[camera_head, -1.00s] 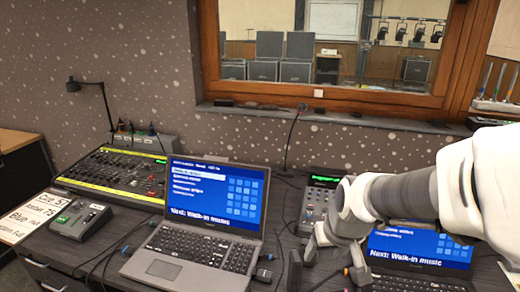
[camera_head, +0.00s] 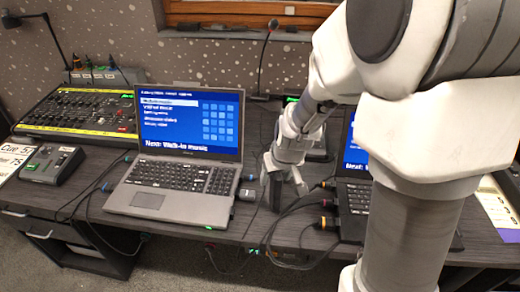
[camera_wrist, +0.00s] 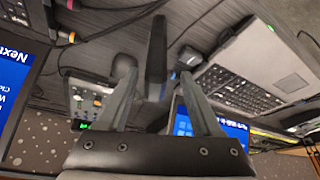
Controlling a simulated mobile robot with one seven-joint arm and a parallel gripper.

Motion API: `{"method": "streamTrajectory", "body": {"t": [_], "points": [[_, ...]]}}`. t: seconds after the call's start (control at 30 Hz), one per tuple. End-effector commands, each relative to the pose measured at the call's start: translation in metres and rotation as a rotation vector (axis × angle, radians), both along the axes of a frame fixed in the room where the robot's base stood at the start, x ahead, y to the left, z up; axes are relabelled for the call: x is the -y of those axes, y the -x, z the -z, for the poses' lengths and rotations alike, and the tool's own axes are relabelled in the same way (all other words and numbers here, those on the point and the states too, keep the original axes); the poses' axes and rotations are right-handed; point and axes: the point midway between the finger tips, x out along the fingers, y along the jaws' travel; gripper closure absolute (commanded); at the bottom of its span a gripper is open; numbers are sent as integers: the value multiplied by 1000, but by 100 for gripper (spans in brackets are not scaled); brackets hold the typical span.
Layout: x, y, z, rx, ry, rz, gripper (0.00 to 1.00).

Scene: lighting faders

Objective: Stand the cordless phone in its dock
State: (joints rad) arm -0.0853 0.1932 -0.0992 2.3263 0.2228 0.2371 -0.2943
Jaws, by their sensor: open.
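A dark, slim slab that looks like the cordless phone (camera_head: 276,192) is on the desk near its front edge, between the two laptops. In the wrist view the phone (camera_wrist: 157,58) shows as a tall black slab between my fingers. My gripper (camera_head: 283,184) is open, pointing down, with one finger on each side of the slab. In the wrist view there is a visible gap between the slab and the right finger of my gripper (camera_wrist: 160,72). I cannot make out the dock for certain; my arm hides part of the desk.
A laptop (camera_head: 180,180) stands open left of my gripper, and another (camera_head: 358,195) is partly behind my arm. Cables (camera_head: 290,215) lie close right of the gripper. A mixing desk (camera_head: 75,112) and small control box (camera_head: 52,163) are at the left.

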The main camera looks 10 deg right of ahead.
Motion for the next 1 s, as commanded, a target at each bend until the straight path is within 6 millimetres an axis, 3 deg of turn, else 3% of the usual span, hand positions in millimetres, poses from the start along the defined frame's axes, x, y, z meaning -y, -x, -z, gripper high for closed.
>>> {"method": "streamTrajectory", "body": {"t": [0.27,0.53,0.87,1.0], "points": [[1,-8,22,-1,0,1,34],[4,-21,58,-2,-1,1,34],[4,-24,62,1,0,1,34],[4,-24,62,0,0,1,57]]}}
